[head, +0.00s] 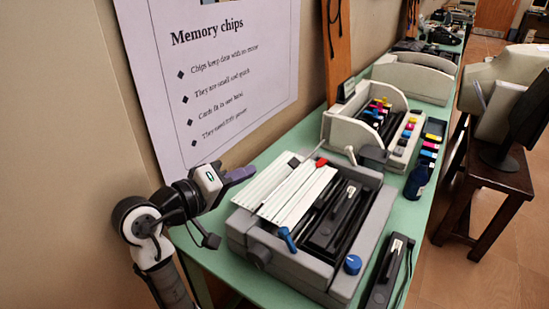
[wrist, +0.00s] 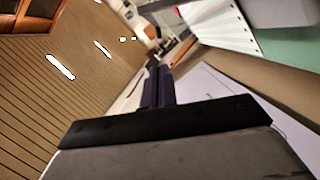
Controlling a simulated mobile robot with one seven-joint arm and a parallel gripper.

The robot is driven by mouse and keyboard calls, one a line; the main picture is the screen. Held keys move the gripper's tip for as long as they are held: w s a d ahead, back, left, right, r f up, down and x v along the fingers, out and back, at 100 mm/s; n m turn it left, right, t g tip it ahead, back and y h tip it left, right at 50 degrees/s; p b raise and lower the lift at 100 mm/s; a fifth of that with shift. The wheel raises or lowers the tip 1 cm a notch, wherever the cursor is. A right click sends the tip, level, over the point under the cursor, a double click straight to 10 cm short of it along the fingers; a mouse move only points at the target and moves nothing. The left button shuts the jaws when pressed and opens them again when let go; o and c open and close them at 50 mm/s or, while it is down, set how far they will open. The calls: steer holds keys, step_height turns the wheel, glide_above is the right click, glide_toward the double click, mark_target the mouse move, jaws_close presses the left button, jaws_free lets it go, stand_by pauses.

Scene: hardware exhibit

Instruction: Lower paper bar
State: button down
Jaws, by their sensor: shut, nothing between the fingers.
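A grey printer (head: 258,238) stands open on the green table, with dark rails and a black carriage (head: 336,215) inside. White striped paper or panel (head: 285,188) lies tilted over its back left part, with a black piece and a red tip (head: 321,162) at its top edge. A blue lever (head: 287,240) and a blue knob (head: 352,264) are at its front. I cannot tell which part is the paper bar. My gripper (head: 240,174) is shut and empty, above the printer's back left side, apart from it. Its fingers (wrist: 157,88) also show in the wrist view.
A second beige printer (head: 345,130) with coloured cartridges stands behind. A "Memory chips" poster (head: 215,70) hangs on the wall close behind my gripper.

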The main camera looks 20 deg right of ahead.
steer(key=p+x, duration=0.1)
steer(key=x, duration=0.9)
steer(key=shift+w+p, duration=0.1)
steer(key=shift+p, duration=0.3)
steer(key=shift+r, duration=0.1)
